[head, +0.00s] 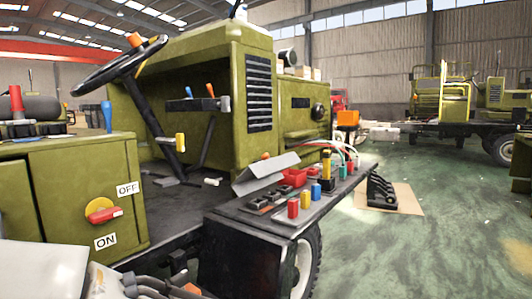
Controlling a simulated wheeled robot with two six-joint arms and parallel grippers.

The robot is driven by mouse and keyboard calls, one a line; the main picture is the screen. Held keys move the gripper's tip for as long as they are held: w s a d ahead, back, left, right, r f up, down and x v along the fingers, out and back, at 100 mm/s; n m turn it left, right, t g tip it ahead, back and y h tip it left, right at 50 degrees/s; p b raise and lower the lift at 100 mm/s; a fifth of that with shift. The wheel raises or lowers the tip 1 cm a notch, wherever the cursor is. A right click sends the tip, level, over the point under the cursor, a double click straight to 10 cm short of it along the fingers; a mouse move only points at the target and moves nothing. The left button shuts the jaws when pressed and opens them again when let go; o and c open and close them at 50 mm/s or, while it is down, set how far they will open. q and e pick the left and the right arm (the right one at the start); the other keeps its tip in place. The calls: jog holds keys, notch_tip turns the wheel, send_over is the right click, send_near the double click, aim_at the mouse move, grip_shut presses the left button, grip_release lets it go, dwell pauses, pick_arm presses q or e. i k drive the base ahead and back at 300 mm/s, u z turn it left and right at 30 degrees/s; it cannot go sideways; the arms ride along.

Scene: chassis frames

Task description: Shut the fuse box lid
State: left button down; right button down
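The fuse box lid (270,165) looks like the grey angled flap at the back left of the black side shelf in the head view. It stands raised and tilted, not lying flat. In front of it are dark blocks (266,198), probably the fuse box contents; the box's own outline is hard to make out. A white, rounded part at the bottom left corner seems to be my own arm. No fingertips of either gripper can be made out, and nothing touches the lid.
Red (293,208), blue (316,191) and yellow (327,165) upright pieces crowd the black shelf (250,222) right of the lid. White cables pass behind. A steering wheel (118,62) and a red ON/OFF switch (101,210) are at left. Green floor (440,230) is open at right.

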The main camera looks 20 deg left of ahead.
aim_at(256, 176)
jog(key=z, duration=0.75)
jog(key=i, duration=0.85)
jog(key=u, duration=0.25)
